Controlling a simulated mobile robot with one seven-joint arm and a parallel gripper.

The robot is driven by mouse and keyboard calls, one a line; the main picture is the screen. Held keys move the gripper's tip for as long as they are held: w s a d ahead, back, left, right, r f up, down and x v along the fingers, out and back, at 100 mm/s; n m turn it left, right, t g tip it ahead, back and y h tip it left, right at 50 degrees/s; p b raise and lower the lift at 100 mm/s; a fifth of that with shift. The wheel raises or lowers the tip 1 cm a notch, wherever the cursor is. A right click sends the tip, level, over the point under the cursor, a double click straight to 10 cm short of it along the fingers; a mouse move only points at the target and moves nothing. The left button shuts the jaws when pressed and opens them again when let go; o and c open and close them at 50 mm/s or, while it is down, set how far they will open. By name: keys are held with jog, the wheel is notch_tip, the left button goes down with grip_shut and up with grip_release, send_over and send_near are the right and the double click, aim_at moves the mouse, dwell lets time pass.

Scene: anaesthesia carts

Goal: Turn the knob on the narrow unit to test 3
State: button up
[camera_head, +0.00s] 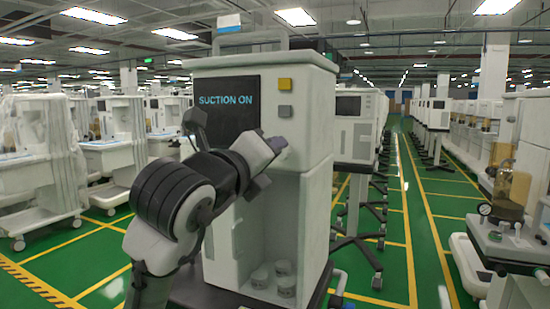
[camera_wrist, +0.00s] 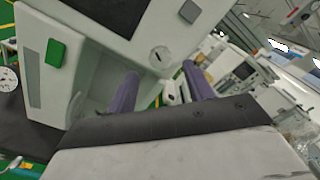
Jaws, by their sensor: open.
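The narrow unit (camera_head: 312,100) is a tall white cabinet with a dark screen (camera_head: 228,102) reading "SUCTION ON" in the head view. My arm reaches across its front, and my gripper (camera_head: 271,165) is in front of the panel, below the buttons. In the wrist view, a small round white knob (camera_wrist: 160,57) with a dark mark sits on a white panel. My gripper (camera_wrist: 161,74) is open, its two purple fingers on either side of and below the knob in the picture, apparently empty. Contact with the knob cannot be told. I cannot make out the knob in the head view, nor read its setting.
A yellow button (camera_head: 285,84) and a grey button (camera_head: 285,111) are on the unit's upper right. A green square (camera_wrist: 55,52) shows in the wrist view. Wheeled carts stand behind; a cart with a gauge (camera_head: 485,209) stands right. The green aisle (camera_head: 440,205) is clear.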

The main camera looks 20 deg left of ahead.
jog(key=s, duration=0.8)
jog(key=shift+b, duration=0.45)
jog(key=shift+a, duration=0.15)
